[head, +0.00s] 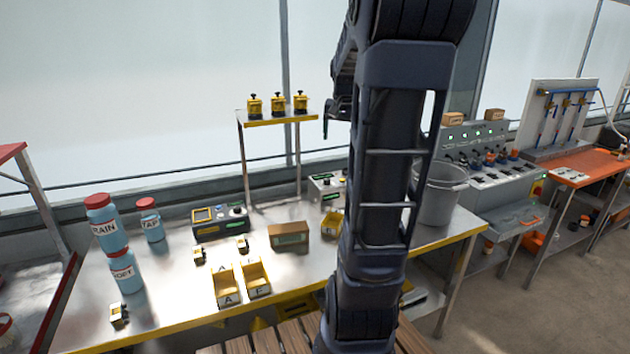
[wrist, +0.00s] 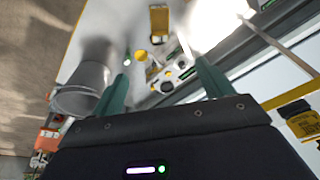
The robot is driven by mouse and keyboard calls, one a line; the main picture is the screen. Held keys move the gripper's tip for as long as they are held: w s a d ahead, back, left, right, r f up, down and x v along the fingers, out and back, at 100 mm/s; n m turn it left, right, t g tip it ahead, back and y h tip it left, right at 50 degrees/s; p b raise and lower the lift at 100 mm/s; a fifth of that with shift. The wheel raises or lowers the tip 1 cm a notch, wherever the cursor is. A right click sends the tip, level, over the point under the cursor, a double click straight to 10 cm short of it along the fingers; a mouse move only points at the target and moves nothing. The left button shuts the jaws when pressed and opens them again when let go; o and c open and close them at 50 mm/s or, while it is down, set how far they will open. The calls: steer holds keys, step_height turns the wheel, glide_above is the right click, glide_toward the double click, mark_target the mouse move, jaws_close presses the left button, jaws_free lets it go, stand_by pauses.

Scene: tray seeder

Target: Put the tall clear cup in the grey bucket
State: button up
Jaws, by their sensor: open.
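The grey bucket (head: 438,204) stands upright at the right end of the metal bench, just right of my arm. I cannot make out the tall clear cup in either view; my arm covers part of the bench.
The bench (head: 180,290) holds blue red-lidded jars (head: 106,232), a control box (head: 219,222), a brown box (head: 289,236) and yellow bins (head: 228,287). A raised shelf (head: 270,122) carries yellow devices at the back. A control console (head: 490,170) stands right of the bucket.

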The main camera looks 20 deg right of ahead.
steer(key=s+a+f+n+t, duration=0.1)
steer(key=s+a+f+n, duration=0.1)
steer(key=s+a, duration=0.6)
steer(key=s+a+f+n+t, duration=0.1)
steer(key=s+a+n, duration=0.3)
steer(key=s+a, duration=0.5)
steer(key=shift+s+f+n+y, duration=0.4)
steer(key=shift+s+f, duration=0.2)
steer(key=shift+s, duration=0.55)
